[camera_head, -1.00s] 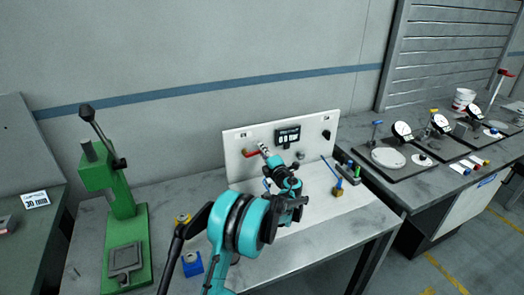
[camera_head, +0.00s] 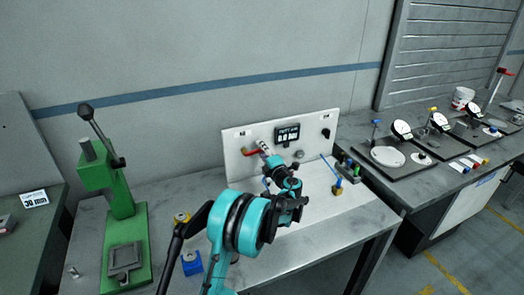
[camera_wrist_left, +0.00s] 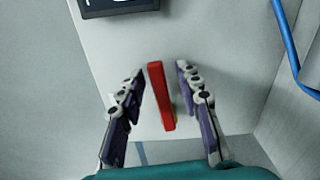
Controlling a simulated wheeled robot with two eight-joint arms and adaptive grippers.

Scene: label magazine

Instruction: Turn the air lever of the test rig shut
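The test rig is a white upright panel (camera_head: 232,165) on a base plate on the grey bench. Its red air lever (camera_head: 249,153) lies about level on the panel's left part. My left gripper (camera_head: 264,145) is in front of the panel, at the lever's right end. In the left wrist view the red lever (camera_wrist_left: 160,96) stands between the spread fingers of the left gripper (camera_wrist_left: 160,92), with a gap on both sides. The gripper is open. The lever's pivot is not clear in either view. My right gripper is not in view.
A dark display (camera_head: 287,135) is on the panel, right of the lever, and a black knob (camera_head: 326,133) is farther right. A blue hose (camera_head: 330,165) runs to a brass fitting. A green press (camera_head: 122,215) stands left; a blue block (camera_head: 192,263) sits at the front.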

